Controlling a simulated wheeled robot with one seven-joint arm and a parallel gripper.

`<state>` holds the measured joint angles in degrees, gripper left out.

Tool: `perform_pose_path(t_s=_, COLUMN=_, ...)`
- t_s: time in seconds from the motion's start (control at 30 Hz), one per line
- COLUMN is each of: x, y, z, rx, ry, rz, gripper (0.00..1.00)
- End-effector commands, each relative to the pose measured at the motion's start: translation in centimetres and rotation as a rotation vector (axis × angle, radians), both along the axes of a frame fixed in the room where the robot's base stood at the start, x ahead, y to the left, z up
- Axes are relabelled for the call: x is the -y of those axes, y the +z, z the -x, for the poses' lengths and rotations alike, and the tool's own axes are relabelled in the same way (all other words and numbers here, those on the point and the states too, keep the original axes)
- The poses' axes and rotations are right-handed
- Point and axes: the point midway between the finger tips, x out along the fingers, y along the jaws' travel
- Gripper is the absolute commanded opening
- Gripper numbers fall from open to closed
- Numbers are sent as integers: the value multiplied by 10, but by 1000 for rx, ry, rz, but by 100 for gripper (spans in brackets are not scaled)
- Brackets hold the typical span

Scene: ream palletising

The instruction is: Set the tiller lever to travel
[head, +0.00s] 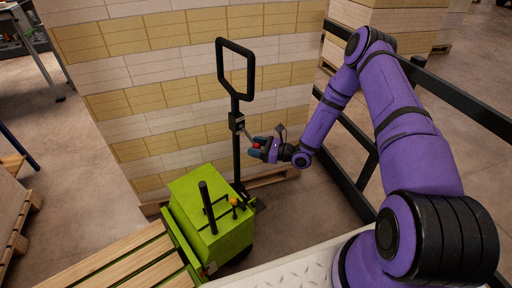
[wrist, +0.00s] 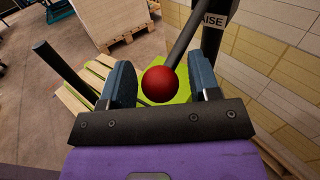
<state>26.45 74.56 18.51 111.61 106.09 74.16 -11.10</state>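The tiller lever (wrist: 189,37) is a grey rod with a red ball knob (wrist: 160,84), joined to the black tiller post (head: 235,160). A label (wrist: 213,20) ending in "AISE" shows beside the rod's upper end in the wrist view. In the head view the lever slants down and right from a small box (head: 237,122) on the post. My gripper (head: 260,148) is at the knob. Its blue fingers stand on either side of the knob, with a visible gap on each side in the wrist view. Which setting the lever is in cannot be told.
The green pallet truck (head: 212,215) stands below, with a wooden pallet (head: 113,262) at its left. A tall stack of reams (head: 150,60) rises close behind the tiller. A black railing (head: 361,160) runs on the right, near my arm.

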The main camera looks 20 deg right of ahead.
Motion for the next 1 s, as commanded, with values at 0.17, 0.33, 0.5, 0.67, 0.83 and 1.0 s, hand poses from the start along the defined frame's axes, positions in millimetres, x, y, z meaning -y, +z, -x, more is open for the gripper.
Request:
perform_pose_path(t_s=0.17, x=0, y=0, z=0, rx=0, ry=1, rz=0, gripper=15)
perform_pose_path(t_s=0.33, x=0, y=1, z=1, rx=-6, ry=2, rz=3, gripper=1)
perform_pose_path(t_s=0.5, x=1, y=10, z=3, rx=-76, ry=7, rz=30, gripper=1)
perform_pose_path(t_s=0.67, x=3, y=22, z=5, rx=-181, ry=12, rz=69, gripper=1)
perform_pose_path(t_s=0.83, x=4, y=34, z=7, rx=-242, ry=12, rz=90, gripper=0)
perform_pose_path(t_s=1.0, x=4, y=41, z=7, rx=-241, ry=12, rz=88, gripper=0)
